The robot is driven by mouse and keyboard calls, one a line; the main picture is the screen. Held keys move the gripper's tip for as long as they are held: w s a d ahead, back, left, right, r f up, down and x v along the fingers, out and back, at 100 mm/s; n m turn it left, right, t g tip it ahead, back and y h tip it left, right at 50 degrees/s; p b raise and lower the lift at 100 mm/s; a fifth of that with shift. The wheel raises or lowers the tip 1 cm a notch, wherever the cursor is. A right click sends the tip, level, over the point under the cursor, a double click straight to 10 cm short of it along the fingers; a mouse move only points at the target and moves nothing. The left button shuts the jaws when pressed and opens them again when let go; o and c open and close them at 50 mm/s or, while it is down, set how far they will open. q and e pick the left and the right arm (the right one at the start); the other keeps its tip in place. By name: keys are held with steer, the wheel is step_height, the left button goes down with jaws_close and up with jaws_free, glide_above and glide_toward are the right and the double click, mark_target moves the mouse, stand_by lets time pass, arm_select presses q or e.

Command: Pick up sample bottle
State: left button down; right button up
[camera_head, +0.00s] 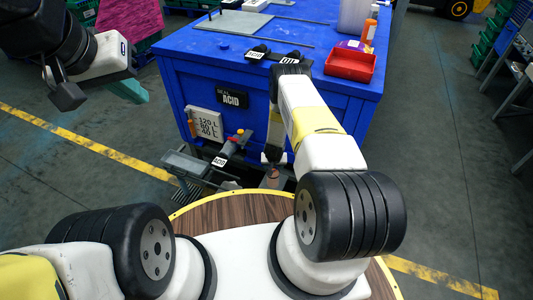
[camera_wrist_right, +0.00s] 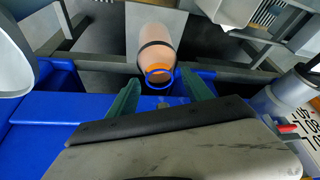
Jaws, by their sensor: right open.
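The sample bottle (camera_wrist_right: 157,48), a peach-coloured cylinder with a dark band and a blue ring at its near end, lies ahead of my right gripper in the right wrist view. What looks like the same bottle shows small in the head view (camera_head: 271,178), below the blue cabinet's front. My right gripper (camera_wrist_right: 160,97) is open, its two green fingers apart on either side of the bottle's near end; no contact is visible. My left gripper (camera_head: 126,90) is at the upper left of the head view, away from the bottle; its finger gap is not clear.
The blue cabinet (camera_head: 190,80) carries a red tray (camera_head: 350,65), an orange bottle (camera_head: 369,32) and a grey plate (camera_head: 233,24). A grey valve handle (camera_head: 228,148) and metal parts crowd the cabinet's lower front beside the right gripper. Open floor lies to the left.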

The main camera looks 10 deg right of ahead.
steer(key=shift+c, duration=0.2)
jaws_close()
steer(key=shift+r, duration=0.15)
